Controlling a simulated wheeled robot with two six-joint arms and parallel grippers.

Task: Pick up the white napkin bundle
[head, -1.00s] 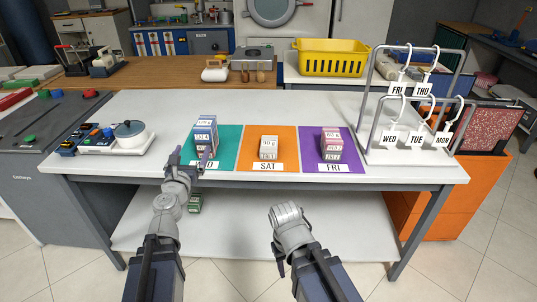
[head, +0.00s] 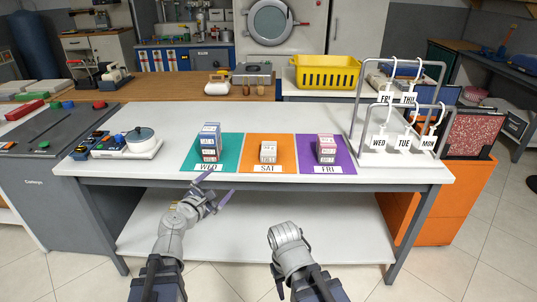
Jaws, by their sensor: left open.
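A small white bundle (head: 268,153) with printed faces sits on the orange SAT mat (head: 284,143), in the middle of the white table. My left gripper (head: 219,189) is open and empty, its fingers spread in front of the table's front edge, below the teal WED mat (head: 233,143) in the picture. It is apart from the bundle, to its lower left. My right arm's wrist (head: 285,236) is low in front of the table; its fingers do not show clearly.
A blue-and-white stack (head: 208,141) stands on the teal mat and a pink one (head: 326,149) on the purple FRI mat (head: 346,164). The white table (head: 180,116) behind the mats is clear.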

